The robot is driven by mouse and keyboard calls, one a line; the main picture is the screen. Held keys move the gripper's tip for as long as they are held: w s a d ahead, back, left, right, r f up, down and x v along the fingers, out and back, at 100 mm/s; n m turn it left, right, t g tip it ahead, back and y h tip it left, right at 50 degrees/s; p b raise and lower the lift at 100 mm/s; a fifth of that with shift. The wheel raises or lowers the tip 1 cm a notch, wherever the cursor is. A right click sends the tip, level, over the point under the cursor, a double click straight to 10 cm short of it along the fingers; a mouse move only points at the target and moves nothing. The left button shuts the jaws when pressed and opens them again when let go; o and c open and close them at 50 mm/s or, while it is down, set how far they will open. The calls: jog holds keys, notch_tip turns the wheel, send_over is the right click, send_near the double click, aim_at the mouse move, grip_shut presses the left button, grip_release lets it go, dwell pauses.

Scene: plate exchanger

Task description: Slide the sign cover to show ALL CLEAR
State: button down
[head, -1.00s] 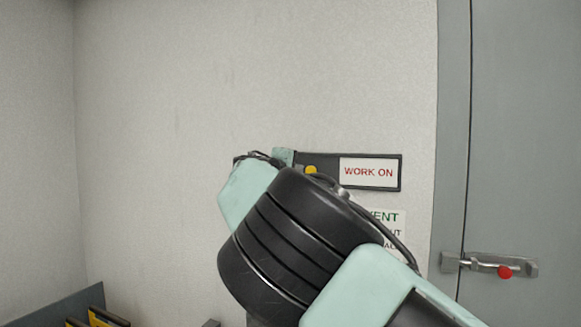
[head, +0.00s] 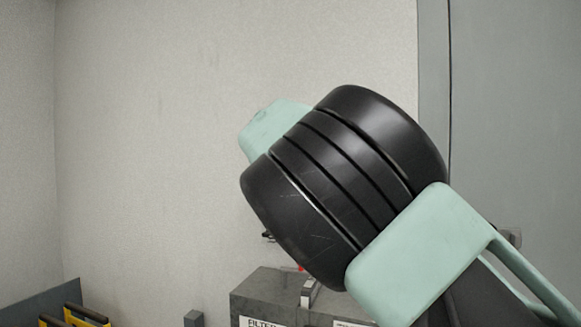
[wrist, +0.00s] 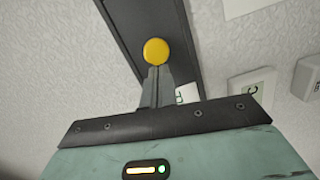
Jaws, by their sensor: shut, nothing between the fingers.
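The sign (wrist: 167,20) shows in the wrist view as a dark strip on the pale wall, with a round yellow knob (wrist: 155,51) on it. My gripper (wrist: 158,70) is shut and empty, its fingertips just below the knob in the picture. I cannot tell whether they touch it. A small white patch with a green mark (wrist: 187,93) shows beside the fingers, at the lower part of the strip; the gripper body hides the rest. In the head view my arm hides the sign and gripper, so its wording cannot be read now.
A white panel (wrist: 248,6) and two small pale boxes (wrist: 252,88) (wrist: 308,78) are on the wall beside the sign. In the head view, a grey box labelled FILTER (head: 265,290) stands below my arm. A grey door (head: 515,120) is at right; yellow-edged items (head: 85,314) are at lower left.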

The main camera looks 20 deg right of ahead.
jog(key=s+d+b, duration=0.5)
jog(key=d+b, duration=0.2)
jog(key=shift+d, duration=0.15)
jog(key=shift+s, duration=0.1)
jog(key=shift+r, duration=0.1)
